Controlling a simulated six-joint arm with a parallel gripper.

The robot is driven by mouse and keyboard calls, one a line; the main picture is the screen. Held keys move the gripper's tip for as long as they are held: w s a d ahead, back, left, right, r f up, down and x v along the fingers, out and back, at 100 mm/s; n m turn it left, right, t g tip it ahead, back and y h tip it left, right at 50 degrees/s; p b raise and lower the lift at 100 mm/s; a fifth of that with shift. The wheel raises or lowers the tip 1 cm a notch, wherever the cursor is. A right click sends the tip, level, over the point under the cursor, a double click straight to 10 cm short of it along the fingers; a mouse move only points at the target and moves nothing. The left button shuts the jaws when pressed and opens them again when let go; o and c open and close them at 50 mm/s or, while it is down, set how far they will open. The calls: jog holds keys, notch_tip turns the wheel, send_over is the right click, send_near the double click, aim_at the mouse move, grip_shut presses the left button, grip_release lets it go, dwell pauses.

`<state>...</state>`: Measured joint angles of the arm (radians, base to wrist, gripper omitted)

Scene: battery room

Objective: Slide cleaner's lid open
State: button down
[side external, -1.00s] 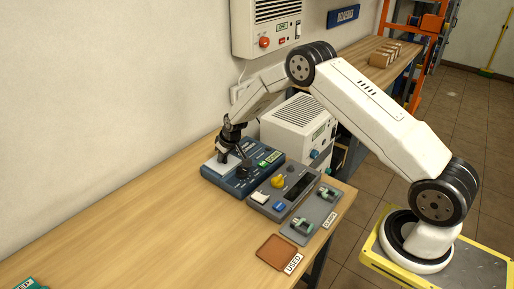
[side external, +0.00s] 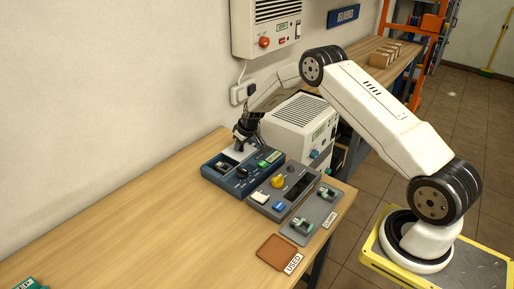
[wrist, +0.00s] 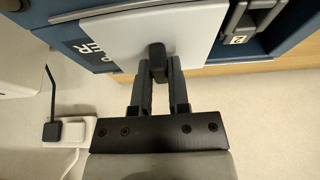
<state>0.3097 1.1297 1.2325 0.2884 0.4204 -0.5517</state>
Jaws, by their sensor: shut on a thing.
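The cleaner is a dark blue box (side external: 222,181) on the wooden bench near the wall. Its flat pale lid (wrist: 112,35) lies over part of the top and covers some of the lettering. In the wrist view a dark knob (wrist: 157,62) stands up from the lid, and my gripper (wrist: 158,82) is closed around it. In the side view my gripper (side external: 241,143) is at the cleaner's wall-side end, hiding much of the lid there. An uncovered compartment (side external: 222,167) shows at the cleaner's near left, with a light-coloured thing inside.
A grey unit (side external: 263,197) with a yellow knob stands beside the cleaner. A grey tray (side external: 318,229) holds two greenish-grey pieces. A brown tray (side external: 277,246) labelled USED lies at the front edge. A white vented box (side external: 293,120) stands behind. The bench's left is mostly clear.

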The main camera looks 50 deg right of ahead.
aim_at(248, 153)
jog(key=shift+d, duration=0.4)
jog(key=c, duration=0.6)
grip_release()
jog(key=shift+r, duration=0.1)
jog(key=v, duration=0.7)
jog(key=shift+s+r, duration=0.2)
jog(key=shift+r, duration=0.05)
jog(key=shift+a, duration=0.1)
